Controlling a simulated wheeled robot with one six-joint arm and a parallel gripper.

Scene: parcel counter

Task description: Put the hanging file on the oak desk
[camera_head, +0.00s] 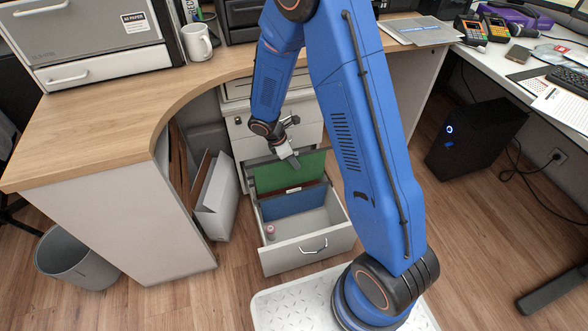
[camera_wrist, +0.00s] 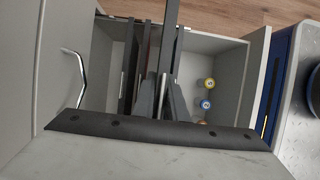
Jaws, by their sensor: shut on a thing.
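A green hanging file (camera_head: 285,172) stands upright toward the back of the open drawer (camera_head: 307,255). My gripper (camera_head: 293,160) is at its top edge and appears shut on it. A blue hanging file (camera_head: 294,203) stands in front of it, with a small pale tab on top. In the wrist view my gripper (camera_wrist: 164,85) points down into the drawer, and the files show only as thin dark edges, partly hidden by the fingers. The oak desk (camera_head: 90,125) has a light wood top that curves around the left and behind the drawer cabinet.
A white mug (camera_head: 197,42) and a grey appliance (camera_head: 85,35) stand on the desk; its front left is clear. Small bottles (camera_wrist: 209,84) stand in the drawer's front part. A file box (camera_head: 215,195) and a bin (camera_head: 75,260) are on the floor at left, a black computer (camera_head: 478,138) at right.

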